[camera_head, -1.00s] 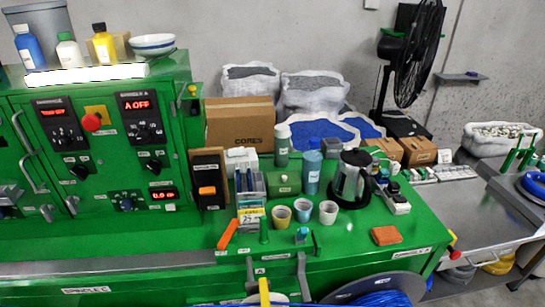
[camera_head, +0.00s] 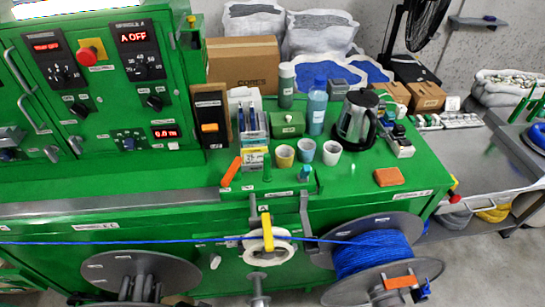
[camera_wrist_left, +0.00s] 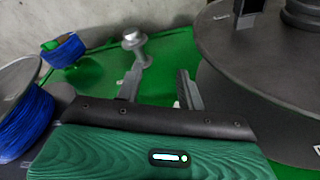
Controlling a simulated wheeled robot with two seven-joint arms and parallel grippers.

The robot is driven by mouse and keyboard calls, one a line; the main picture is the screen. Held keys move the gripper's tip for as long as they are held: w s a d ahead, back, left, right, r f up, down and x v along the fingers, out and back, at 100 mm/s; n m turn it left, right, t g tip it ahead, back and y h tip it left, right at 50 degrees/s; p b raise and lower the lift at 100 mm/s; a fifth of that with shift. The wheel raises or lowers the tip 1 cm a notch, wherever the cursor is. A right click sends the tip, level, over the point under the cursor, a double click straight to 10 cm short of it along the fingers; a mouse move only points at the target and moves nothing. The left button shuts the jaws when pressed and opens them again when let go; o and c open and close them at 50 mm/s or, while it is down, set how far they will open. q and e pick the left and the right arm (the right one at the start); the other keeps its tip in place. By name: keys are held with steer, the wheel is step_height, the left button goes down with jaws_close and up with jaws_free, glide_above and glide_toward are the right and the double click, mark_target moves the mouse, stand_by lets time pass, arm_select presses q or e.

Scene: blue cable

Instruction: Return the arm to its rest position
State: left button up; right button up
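My left gripper (camera_wrist_left: 160,88) shows in the left wrist view. Its two grey fingers stand apart with nothing visible between them. I cannot make it out in the head view. My right gripper is not in view. A blue cable (camera_head: 130,242) runs straight across the lower head view. It passes a yellow guide (camera_head: 267,232) on a white round part, then reaches a grey reel wound with blue cable (camera_head: 372,254). Another grey reel (camera_head: 112,266), whose winding I cannot see, stands at the lower left.
The green bench (camera_head: 440,178) holds several cups (camera_head: 332,152), a kettle (camera_head: 355,118), bottles (camera_head: 317,106) and an orange block (camera_head: 389,177). A green control cabinet (camera_head: 100,100) stands at left. In the wrist view, a large grey disc (camera_wrist_left: 235,35) lies right and a blue-wound reel (camera_wrist_left: 25,120) left.

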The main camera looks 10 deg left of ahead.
arm_select(q)
steer(key=s+f, duration=0.4)
steer(key=f, duration=1)
steer(key=s+a+f+g+b, duration=0.1)
steer(key=s+a+f, duration=0.3)
steer(key=s+f, duration=1.3)
steer(key=shift+s+g+b, duration=0.3)
steer(key=shift+b, duration=0.5)
